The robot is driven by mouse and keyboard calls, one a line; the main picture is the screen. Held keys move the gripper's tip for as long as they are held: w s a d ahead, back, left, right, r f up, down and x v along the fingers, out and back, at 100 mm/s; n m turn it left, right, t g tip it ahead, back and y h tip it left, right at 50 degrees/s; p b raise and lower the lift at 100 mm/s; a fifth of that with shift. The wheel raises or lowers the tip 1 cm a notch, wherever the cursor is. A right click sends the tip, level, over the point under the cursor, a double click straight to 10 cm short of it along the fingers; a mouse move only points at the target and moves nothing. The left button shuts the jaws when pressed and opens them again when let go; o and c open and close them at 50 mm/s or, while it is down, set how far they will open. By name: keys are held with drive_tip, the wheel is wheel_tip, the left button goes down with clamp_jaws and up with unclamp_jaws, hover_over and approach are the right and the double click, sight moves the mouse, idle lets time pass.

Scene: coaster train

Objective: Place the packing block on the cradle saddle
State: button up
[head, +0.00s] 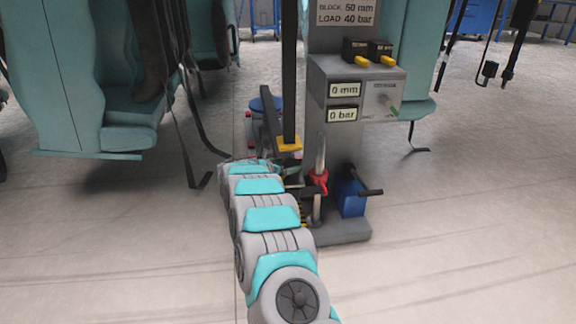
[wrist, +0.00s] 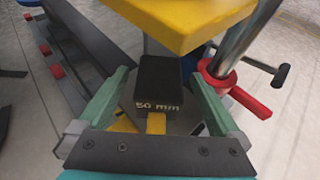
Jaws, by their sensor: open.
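The packing block (wrist: 158,80), black, marked "50 mm", with a yellow tab (wrist: 156,123) towards me, stands below a yellow pad (wrist: 190,22) in the wrist view. My gripper (wrist: 161,76) is open, one green finger on each side of the block, with a gap visible on both sides. The block's support is mostly hidden, so I cannot make out the cradle saddle clearly or whether the block rests fully on it. In the head view the yellow pad (head: 289,144) ends a dark vertical post, and my arm hides the block.
A grey console (head: 345,75) reads "0 mm" and "0 bar"; its sign says block 50 mm, load 40 bar. Two black blocks (head: 367,50) with yellow tabs sit on it. A red-collared rod (wrist: 222,78) stands close right of my gripper. Teal seats (head: 90,80) hang left.

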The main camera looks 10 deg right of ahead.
drive_tip(key=v, duration=1)
drive_tip(key=shift+s+a+r, duration=0.15)
drive_tip(key=shift+s+a, duration=0.05)
drive_tip(key=shift+a, duration=0.1)
drive_tip(key=a+r+n+t+y, duration=0.4)
drive_tip(key=a+r+n+y, duration=0.65)
drive_tip(key=r+n, duration=0.35)
drive_tip(key=s+a+r+n+g+y, duration=0.2)
drive_tip(key=s+a+r+n+y, duration=0.1)
drive_tip(key=s+n, duration=0.4)
drive_tip(key=s+a+r+n+g+y, duration=0.1)
drive_tip(key=s+a+r+n+y, duration=0.15)
drive_tip(key=s+n, duration=0.35)
drive_tip(key=s+d+f+n+g+h, duration=0.2)
drive_tip(key=s+d+f+n+g, duration=0.2)
drive_tip(key=s, duration=1.2)
drive_tip(key=s+d+f+n+g+h, duration=0.2)
drive_tip(key=s+d+n, duration=0.6)
drive_tip(key=s+d, duration=0.4)
drive_tip(key=s+d+f+n+g+h, duration=0.2)
drive_tip(key=s+d+f+n+g, duration=0.3)
drive_tip(key=s, duration=1.5)
drive_tip(key=d+n+g, duration=0.1)
drive_tip(key=d, duration=0.2)
drive_tip(key=shift+f, duration=0.4)
